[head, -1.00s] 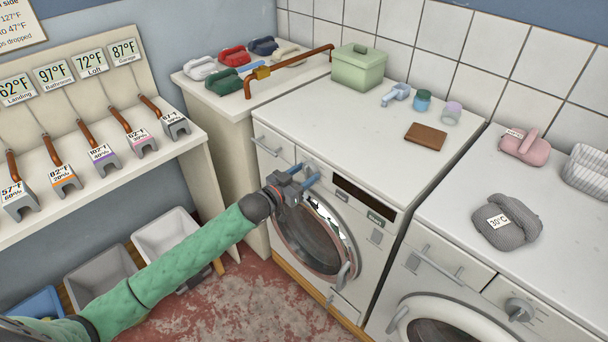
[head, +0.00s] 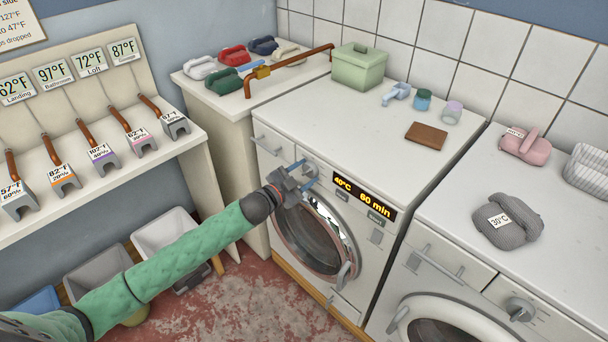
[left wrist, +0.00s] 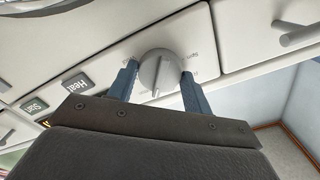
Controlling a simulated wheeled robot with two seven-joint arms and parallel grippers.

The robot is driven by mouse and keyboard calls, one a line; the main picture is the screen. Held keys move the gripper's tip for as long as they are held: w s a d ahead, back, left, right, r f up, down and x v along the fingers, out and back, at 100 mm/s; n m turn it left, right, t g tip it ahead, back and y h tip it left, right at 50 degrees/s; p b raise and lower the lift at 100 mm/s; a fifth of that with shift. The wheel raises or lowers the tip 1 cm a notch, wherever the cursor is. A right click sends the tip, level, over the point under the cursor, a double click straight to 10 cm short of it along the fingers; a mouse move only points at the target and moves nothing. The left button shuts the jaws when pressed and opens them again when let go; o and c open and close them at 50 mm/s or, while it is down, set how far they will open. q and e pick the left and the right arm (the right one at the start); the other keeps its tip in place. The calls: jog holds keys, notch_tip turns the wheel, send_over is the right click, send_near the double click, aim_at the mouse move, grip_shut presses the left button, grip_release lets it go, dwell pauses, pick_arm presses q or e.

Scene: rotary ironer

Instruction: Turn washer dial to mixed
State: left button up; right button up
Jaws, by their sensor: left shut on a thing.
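The washer (head: 345,135) is the white front-loader in the middle of the head view. Its dial (head: 310,168) is a round grey knob on the front panel, left of the lit display (head: 364,197), which reads 40°C and 60 min. In the left wrist view the dial (left wrist: 158,73) sits between the two blue fingers of my left gripper (left wrist: 160,70), which is shut on it. My left gripper (head: 308,172) also shows at the dial in the head view. My right gripper is not in view.
Heat (left wrist: 75,83) and Start (left wrist: 35,105) buttons sit beside the dial. The round door (head: 312,240) is below. A green box (head: 358,68) and brown wallet-like item (head: 426,135) lie on top. A second machine (head: 470,275) stands at right.

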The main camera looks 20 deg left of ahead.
pick_arm(q)
jog(key=m, duration=0.4)
jog(key=shift+m, duration=3.1)
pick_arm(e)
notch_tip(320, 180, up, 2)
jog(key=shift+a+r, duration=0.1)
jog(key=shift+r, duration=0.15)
pick_arm(q)
jog(key=o, duration=1)
jog(key=shift+c, duration=0.2)
